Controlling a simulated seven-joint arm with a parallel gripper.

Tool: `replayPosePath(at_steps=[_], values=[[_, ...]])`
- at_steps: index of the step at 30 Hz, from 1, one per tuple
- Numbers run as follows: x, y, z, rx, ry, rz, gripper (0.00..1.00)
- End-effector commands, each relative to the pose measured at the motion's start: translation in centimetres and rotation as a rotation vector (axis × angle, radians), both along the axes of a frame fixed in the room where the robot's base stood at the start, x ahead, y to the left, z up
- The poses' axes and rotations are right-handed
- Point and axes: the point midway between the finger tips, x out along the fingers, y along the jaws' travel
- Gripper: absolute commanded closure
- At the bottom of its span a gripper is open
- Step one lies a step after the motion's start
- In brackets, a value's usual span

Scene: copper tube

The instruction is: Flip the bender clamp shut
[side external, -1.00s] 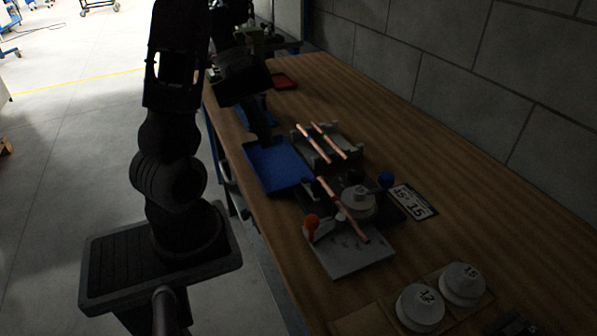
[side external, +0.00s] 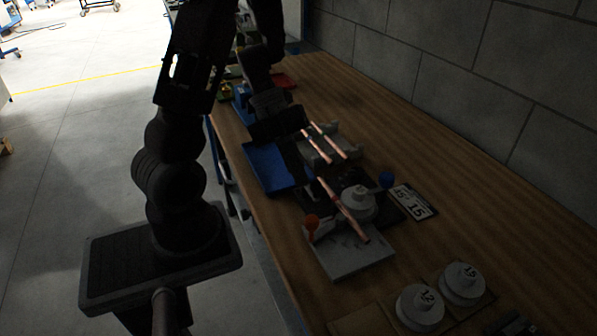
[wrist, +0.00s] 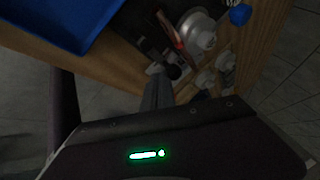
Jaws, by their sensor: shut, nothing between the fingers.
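An orange-red knob (side external: 312,222) stands up at the plate's left edge, apparently on the clamp lever; whether the clamp is shut is unclear. My gripper (side external: 302,180) is shut and empty, above the blue tray's right edge and short of the orange knob. In the wrist view the fingers (wrist: 160,80) point toward the bender, with a dark round knob (wrist: 173,72) just beyond the tips.
A blue tray (side external: 262,168) lies left of the bender. A grey rack (side external: 345,140) holds two copper tubes behind it. A card marked 15 (side external: 412,202) lies to the right. Spare dies marked 12 (side external: 420,305) and 15 (side external: 462,282) stand in front.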

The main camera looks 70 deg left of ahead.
Motion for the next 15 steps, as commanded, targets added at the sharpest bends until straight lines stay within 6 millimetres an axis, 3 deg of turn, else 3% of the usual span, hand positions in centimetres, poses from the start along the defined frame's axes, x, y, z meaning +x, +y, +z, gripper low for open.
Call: replayPosePath(at_steps=[15], values=[[0.17,-0.20,0.02,-0.001,0.000,0.080,1.00]])
